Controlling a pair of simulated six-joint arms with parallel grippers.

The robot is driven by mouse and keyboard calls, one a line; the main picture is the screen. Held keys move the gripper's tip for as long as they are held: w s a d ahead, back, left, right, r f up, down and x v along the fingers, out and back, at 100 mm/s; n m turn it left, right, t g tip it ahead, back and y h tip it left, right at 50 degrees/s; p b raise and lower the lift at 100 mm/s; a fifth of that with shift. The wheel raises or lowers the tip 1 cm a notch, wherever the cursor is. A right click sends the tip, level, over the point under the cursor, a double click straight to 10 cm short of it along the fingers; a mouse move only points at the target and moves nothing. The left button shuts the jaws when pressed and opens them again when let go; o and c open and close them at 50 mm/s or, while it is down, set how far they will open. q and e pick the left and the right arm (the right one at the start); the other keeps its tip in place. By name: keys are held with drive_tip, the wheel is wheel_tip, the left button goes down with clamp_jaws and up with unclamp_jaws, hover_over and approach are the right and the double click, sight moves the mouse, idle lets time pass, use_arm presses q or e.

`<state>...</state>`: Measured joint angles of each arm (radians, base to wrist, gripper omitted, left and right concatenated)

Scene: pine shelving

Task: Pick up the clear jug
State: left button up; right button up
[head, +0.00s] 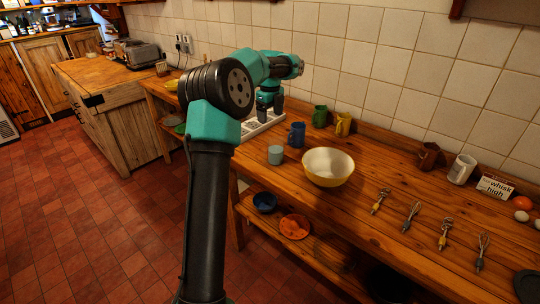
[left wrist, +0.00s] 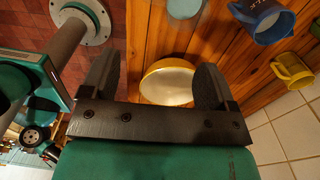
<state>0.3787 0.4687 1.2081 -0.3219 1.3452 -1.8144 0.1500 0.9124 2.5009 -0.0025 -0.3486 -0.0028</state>
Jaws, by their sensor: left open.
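My left gripper (head: 270,107) is open and empty, pointing down above the counter. It also shows in the left wrist view (left wrist: 155,90), with a yellow-rimmed bowl (left wrist: 168,82) seen between its fingers, apart from them. In the head view the bowl (head: 328,168) stands to the right of and below my gripper. A grey-teal cup (head: 275,155) and a blue mug (head: 297,135) stand left of the bowl. My right gripper is not in view.
A green mug (head: 320,117) and yellow jug (head: 343,124) stand by the tiled wall. A brown jug (head: 430,156), white mug (head: 462,169), sign (head: 495,187) and eggs are farther right. Several utensils lie in front. Bowls sit on the lower shelf (head: 330,262).

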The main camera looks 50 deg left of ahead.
sight(267, 150)
use_arm(q)
drive_tip(key=shift+s+a+r, duration=0.25)
drive_tip(key=shift+s+a, duration=0.05)
drive_tip(key=shift+a, duration=0.25)
wheel_tip(267, 150, down, 12)
drive_tip(key=shift+f, duration=0.15)
idle(0.4)
drive_tip(key=shift+s+d+f, duration=0.15)
drive_tip(key=shift+f, duration=2.45)
drive_tip(key=shift+c, duration=0.2)
